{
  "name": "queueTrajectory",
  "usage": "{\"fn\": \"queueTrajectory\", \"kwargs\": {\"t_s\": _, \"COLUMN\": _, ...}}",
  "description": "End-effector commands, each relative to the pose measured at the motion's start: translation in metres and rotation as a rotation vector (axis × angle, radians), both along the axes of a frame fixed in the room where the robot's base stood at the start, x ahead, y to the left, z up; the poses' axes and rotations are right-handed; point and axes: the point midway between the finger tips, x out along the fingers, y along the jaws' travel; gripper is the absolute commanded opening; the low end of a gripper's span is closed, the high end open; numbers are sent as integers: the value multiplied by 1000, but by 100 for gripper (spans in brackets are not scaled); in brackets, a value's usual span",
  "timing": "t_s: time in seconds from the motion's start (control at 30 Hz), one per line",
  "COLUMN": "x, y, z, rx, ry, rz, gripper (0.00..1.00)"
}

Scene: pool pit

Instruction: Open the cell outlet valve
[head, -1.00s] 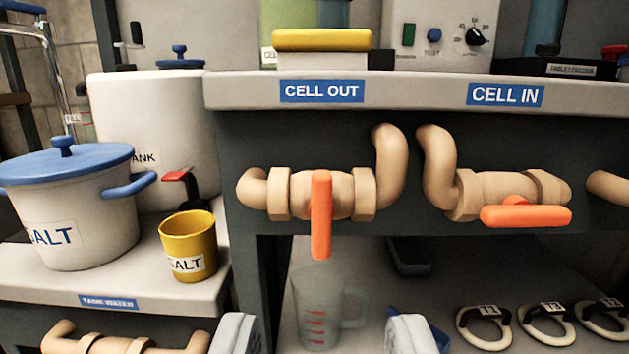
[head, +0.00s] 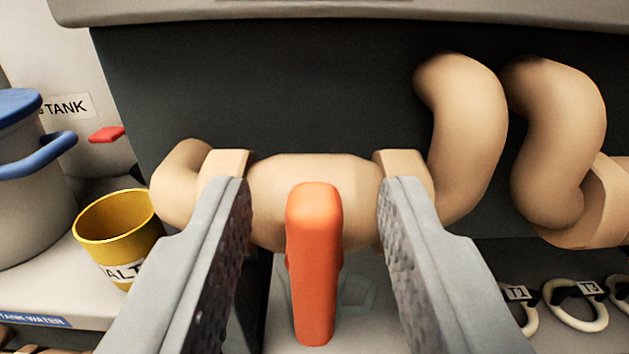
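The cell outlet valve is a tan pipe body (head: 270,200) with an orange lever handle (head: 314,265) that hangs straight down, across the pipe's run. My gripper (head: 315,215) is open, with one grey finger on each side of the handle and a clear gap to both. The fingers overlap the valve body in the picture; I cannot tell whether they touch it. The CELL OUT label is out of view now.
A yellow cup (head: 120,235) stands on the left shelf beside a grey pot with a blue lid (head: 20,105). The neighbouring bent pipe (head: 560,140) is close at right. Rings with tags (head: 575,303) lie at lower right. A clear jug (head: 356,295) is partly hidden behind the handle.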

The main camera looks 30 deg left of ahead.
Motion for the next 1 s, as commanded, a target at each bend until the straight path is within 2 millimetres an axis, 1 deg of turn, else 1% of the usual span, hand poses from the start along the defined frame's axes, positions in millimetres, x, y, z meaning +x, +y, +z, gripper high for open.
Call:
{"fn": "queueTrajectory", "kwargs": {"t_s": 0.27, "x": 1, "y": 1, "z": 0, "rx": 0, "ry": 0, "rz": 0, "gripper": 36}}
{"fn": "queueTrajectory", "kwargs": {"t_s": 0.3, "x": 1, "y": 1, "z": 0, "rx": 0, "ry": 0, "rz": 0, "gripper": 28}}
{"fn": "queueTrajectory", "kwargs": {"t_s": 0.37, "x": 1, "y": 1, "z": 0, "rx": 0, "ry": 0, "rz": 0, "gripper": 17}}
{"fn": "queueTrajectory", "kwargs": {"t_s": 0.4, "x": 1, "y": 1, "z": 0, "rx": 0, "ry": 0, "rz": 0, "gripper": 9}}
{"fn": "queueTrajectory", "kwargs": {"t_s": 0.43, "x": 1, "y": 1, "z": 0, "rx": 0, "ry": 0, "rz": 0, "gripper": 3}}
{"fn": "queueTrajectory", "kwargs": {"t_s": 0.47, "x": 1, "y": 0, "z": 0, "rx": 0, "ry": 0, "rz": 0, "gripper": 0}}
{"fn": "queueTrajectory", "kwargs": {"t_s": 0.77, "x": 0, "y": 1, "z": 0, "rx": -17, "ry": -11, "rz": 0, "gripper": 0}}
{"fn": "queueTrajectory", "kwargs": {"t_s": 1.0, "x": -2, "y": 4, "z": 0, "rx": -109, "ry": -74, "rz": 0, "gripper": 0}}
